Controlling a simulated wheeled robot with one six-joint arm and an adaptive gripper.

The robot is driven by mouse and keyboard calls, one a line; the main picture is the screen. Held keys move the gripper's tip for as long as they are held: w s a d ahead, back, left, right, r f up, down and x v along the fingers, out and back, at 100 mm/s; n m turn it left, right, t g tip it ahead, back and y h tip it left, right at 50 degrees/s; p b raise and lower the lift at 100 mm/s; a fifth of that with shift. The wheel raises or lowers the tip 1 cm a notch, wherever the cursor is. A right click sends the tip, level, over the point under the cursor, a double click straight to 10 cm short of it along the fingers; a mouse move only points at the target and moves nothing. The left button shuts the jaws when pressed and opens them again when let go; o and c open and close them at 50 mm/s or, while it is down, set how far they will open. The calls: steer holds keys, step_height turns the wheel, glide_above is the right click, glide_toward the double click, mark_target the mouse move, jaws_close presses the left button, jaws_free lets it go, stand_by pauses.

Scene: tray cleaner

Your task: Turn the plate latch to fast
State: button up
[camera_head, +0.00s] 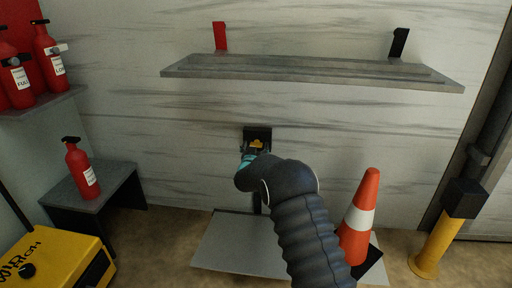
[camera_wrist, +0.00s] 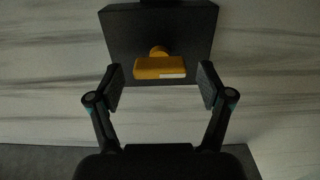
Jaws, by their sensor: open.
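The plate latch is a yellow knob (camera_wrist: 160,68) with a pale mark on its right half, on a black mount (camera_wrist: 190,24) fixed to the wall. In the wrist view its bar lies level, between and slightly beyond my open fingertips. My gripper (camera_wrist: 160,88) has a finger on each side of the knob, with a gap on both sides. In the head view the yellow knob (camera_head: 257,144) and black mount (camera_head: 257,131) show low on the wall, with my gripper (camera_head: 252,152) right in front, partly hiding them.
A grey shelf (camera_head: 310,72) hangs above, with a red bracket (camera_head: 220,36) and a black bracket (camera_head: 398,42). A grey plate (camera_head: 225,245) lies below. An orange cone (camera_head: 359,215) stands right of my arm. Red extinguishers (camera_head: 81,168) and a yellow box (camera_head: 55,262) stand left.

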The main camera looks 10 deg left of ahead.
steer(key=shift+w, duration=0.2)
steer(key=c, duration=1.2)
steer(key=shift+o, duration=0.2)
